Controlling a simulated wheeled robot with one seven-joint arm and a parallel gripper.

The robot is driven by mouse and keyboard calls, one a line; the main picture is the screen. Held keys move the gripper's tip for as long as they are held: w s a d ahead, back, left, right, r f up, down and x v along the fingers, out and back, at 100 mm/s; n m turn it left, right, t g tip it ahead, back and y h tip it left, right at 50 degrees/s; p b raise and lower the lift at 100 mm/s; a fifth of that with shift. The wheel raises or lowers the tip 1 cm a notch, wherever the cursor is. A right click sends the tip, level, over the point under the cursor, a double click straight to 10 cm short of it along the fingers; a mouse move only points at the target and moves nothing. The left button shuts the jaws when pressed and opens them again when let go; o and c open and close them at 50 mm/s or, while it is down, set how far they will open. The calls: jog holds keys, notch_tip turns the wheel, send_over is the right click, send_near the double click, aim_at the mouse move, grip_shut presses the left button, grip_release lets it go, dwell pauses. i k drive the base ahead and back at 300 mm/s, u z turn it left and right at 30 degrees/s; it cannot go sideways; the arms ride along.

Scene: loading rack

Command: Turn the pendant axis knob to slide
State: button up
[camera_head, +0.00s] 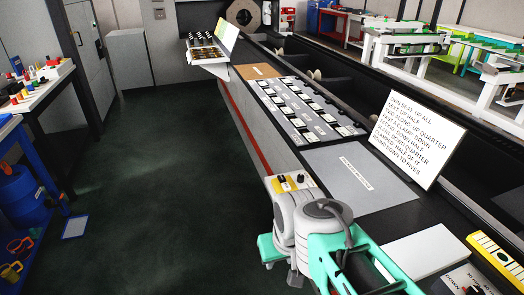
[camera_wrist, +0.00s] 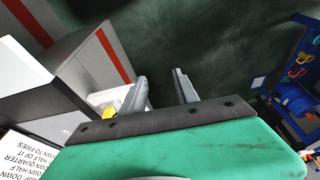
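A small box with a yellow face and dark knobs (camera_head: 293,183), which looks like the pendant, sits at the bench's near edge, just behind my arm in the head view. Which knob is the axis knob, and its setting, are too small to tell. A yellow bit of it seems to show beside the left finger in the wrist view (camera_wrist: 108,113). My gripper (camera_wrist: 160,77) is open, its two grey fingers apart with nothing between them, over dark floor. In the head view my arm hides the fingers.
A white sign with printed lines (camera_head: 417,138) stands on the long bench, beside a grey plate (camera_head: 358,178). Rows of pale blocks (camera_head: 305,110) lie further back. A yellow slotted piece (camera_head: 495,256) is at lower right. The green floor (camera_head: 160,190) at left is mostly clear.

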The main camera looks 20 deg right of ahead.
aim_at(300, 178)
jog(key=u, duration=0.5)
jog(key=i, duration=1.6)
jog(key=u, duration=0.4)
